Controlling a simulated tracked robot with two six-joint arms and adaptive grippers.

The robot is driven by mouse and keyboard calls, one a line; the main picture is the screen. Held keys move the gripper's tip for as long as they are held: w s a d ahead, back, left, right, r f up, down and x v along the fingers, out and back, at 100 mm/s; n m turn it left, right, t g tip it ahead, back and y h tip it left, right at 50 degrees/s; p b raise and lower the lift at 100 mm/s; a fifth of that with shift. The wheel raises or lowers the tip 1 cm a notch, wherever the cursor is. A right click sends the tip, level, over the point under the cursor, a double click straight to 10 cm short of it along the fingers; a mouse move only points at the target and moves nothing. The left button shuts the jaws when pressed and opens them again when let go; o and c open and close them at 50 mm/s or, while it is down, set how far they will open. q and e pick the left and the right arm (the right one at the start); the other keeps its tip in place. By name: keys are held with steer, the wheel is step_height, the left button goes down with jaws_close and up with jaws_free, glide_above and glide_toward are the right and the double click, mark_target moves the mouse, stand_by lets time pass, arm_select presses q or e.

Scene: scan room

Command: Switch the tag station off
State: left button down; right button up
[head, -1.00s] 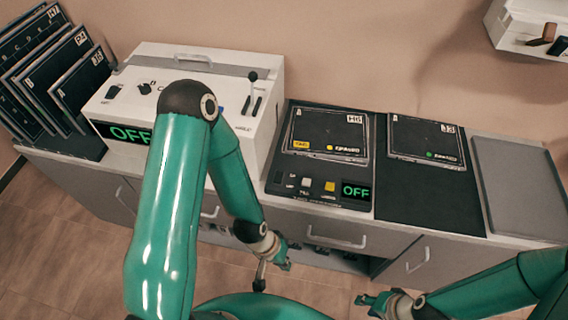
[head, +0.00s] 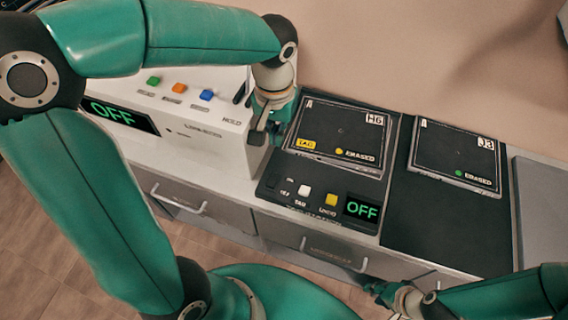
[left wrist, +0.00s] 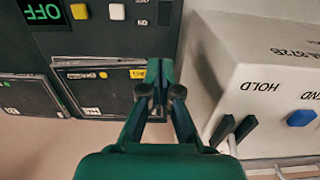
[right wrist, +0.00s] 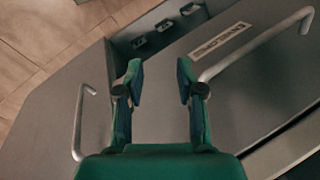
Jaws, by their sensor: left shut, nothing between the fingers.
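The tag station (head: 285,208) is a black panel right of the white machine. Its display (head: 362,208) reads OFF in green. Its front has a dark switch (head: 272,184), a white button (head: 304,191) and a yellow button (head: 330,200). A cassette marked H6 (head: 340,133) lies on it, reading ERASED. My left gripper (head: 258,135) is shut and empty, pointing down at the gap between white machine and station. In the left wrist view the shut fingertips (left wrist: 160,70) are near the dark switch (left wrist: 165,12). My right gripper (right wrist: 160,75) is open and empty, low by the cabinet front.
The white machine (head: 210,135) has green, orange and blue buttons, HOLD levers and its own OFF display (head: 120,115). A cassette marked J3 (head: 455,155) lies on the black mat to the right. A grey tray (head: 540,200) is at the far right. Cabinet handles (head: 335,258) stick out below.

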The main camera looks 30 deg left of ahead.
mark_target(279, 175)
arm_select(q)
steer(key=shift+d+f, duration=0.1)
steer(key=shift+f, duration=0.05)
step_height(279, 175, down, 14)
steer(key=shift+r, duration=0.1)
stand_by(0.6)
steer(key=shift+w+g+p, duration=0.15)
steer(key=shift+g+p, duration=0.15)
steer(key=shift+p, duration=0.05)
steer(key=shift+f, duration=0.2)
steer(key=shift+s+r+b, duration=0.1)
steer(key=shift+s+b, duration=0.1)
steer(key=shift+b, duration=0.1)
